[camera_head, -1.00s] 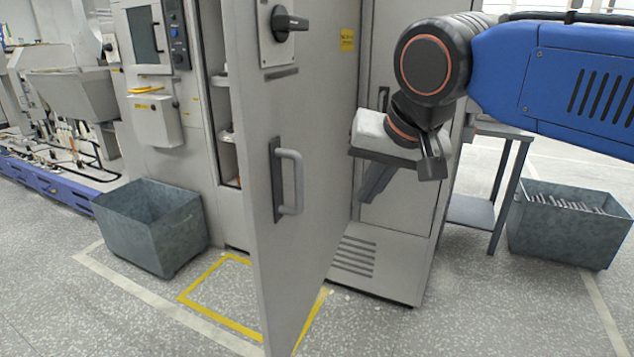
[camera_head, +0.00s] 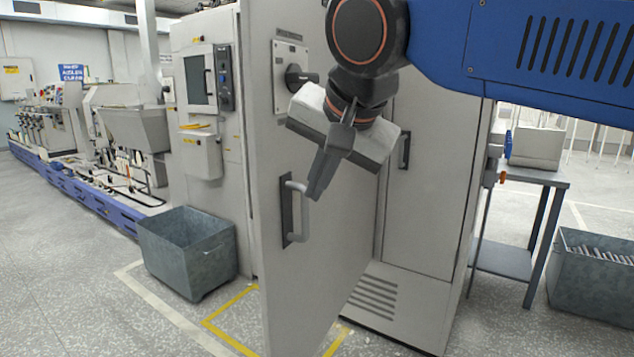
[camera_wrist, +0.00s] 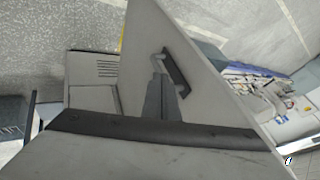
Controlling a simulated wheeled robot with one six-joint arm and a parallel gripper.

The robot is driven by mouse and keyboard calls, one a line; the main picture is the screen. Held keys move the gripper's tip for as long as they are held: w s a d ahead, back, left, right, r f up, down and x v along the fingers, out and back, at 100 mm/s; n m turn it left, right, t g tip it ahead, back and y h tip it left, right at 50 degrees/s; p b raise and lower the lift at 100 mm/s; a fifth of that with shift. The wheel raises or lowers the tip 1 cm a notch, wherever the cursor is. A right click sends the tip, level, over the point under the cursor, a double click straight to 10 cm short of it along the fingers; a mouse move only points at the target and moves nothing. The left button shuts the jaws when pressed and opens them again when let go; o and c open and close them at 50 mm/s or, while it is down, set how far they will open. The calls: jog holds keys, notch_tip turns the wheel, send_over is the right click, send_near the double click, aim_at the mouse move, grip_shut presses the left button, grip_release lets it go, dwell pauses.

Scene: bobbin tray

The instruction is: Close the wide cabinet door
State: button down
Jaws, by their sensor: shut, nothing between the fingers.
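The wide cabinet door (camera_head: 335,240) stands open in the head view, swung out toward me, a large light-grey panel. Its pale bar handle (camera_head: 298,210) on a dark plate is on the outer face near the free edge. A black rotary knob (camera_head: 298,76) sits above the handle. My gripper (camera_head: 315,192) points down and left in front of the door, beside the handle. It is shut and empty. In the wrist view the fingers (camera_wrist: 162,92) reach toward the handle (camera_wrist: 176,71) on the door (camera_wrist: 200,85); I cannot tell whether they touch it.
The cabinet's other front panel (camera_head: 432,180) is shut, to the right. A metal bin (camera_head: 188,250) stands left of the door on the floor. A table (camera_head: 505,262) and another bin (camera_head: 592,300) are at the right. Yellow tape (camera_head: 228,310) marks the floor by the door.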

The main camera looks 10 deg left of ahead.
aim_at(307, 209)
jog(key=x, duration=0.7)
jog(key=shift+w+a+f, duration=0.1)
jog(key=shift+w+f, duration=0.05)
jog(key=shift+f, duration=0.1)
jog(key=shift+w+a+r, duration=0.1)
jog(key=shift+w+a, duration=0.15)
jog(key=shift+a, duration=0.7)
jog(key=shift+w+a+r, duration=0.1)
jog(key=shift+w+a, duration=0.15)
jog(key=shift+a, duration=0.65)
jog(key=shift+a, duration=0.1)
